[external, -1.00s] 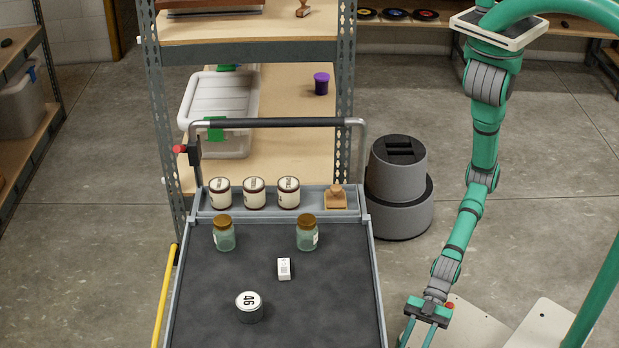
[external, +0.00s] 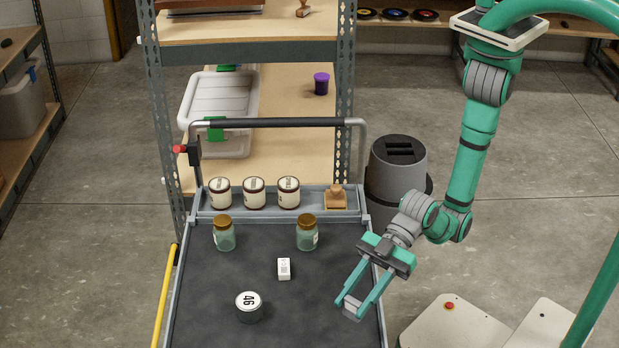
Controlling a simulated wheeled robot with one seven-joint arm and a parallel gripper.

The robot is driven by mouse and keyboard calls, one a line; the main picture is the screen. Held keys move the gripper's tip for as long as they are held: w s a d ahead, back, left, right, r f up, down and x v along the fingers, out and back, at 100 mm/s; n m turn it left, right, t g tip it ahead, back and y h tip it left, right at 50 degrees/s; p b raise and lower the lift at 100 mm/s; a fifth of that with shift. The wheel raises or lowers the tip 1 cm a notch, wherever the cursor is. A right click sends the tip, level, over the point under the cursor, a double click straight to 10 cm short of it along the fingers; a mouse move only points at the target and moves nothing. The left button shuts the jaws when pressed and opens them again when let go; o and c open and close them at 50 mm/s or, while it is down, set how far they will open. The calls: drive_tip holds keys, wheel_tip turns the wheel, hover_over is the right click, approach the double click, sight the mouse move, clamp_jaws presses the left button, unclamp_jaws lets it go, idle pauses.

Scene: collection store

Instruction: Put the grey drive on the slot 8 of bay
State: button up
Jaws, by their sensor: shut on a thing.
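My gripper (external: 348,306) is over the right front part of the cart's dark top. Its two teal fingers point down and to the left. They are shut on a small pale grey piece at the fingertips, the grey drive (external: 351,302), mostly covered by the fingers. I cannot tell how high above the cart top it is. I cannot make out a bay or a slot 8 in this view.
The cart top (external: 200,300) bears a tin marked 46 (external: 248,307), a small white box (external: 284,268) and two brown-lidded jars (external: 224,235) (external: 307,234). Several labelled tins and a wooden stamp (external: 336,197) stand in its back tray. A grey round bin (external: 398,170) stands behind right.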

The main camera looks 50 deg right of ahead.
drive_tip(key=w+d+r+m+t+h, duration=0.1)
drive_tip(key=w+d+m+t, duration=0.1)
drive_tip(key=w, duration=0.7)
drive_tip(key=w+d+m+t+h, duration=0.1)
drive_tip(key=w+m+t, duration=0.3)
drive_tip(key=w, duration=0.6)
drive_tip(key=w+d+r+m+t+h, duration=0.1)
drive_tip(key=w+d+m+t+h, duration=0.1)
drive_tip(key=w, duration=0.8)
drive_tip(key=d+m+t, duration=0.1)
drive_tip(key=m+t, duration=0.1)
drive_tip(key=shift+r+t, duration=0.3)
drive_tip(key=shift+t, duration=0.1)
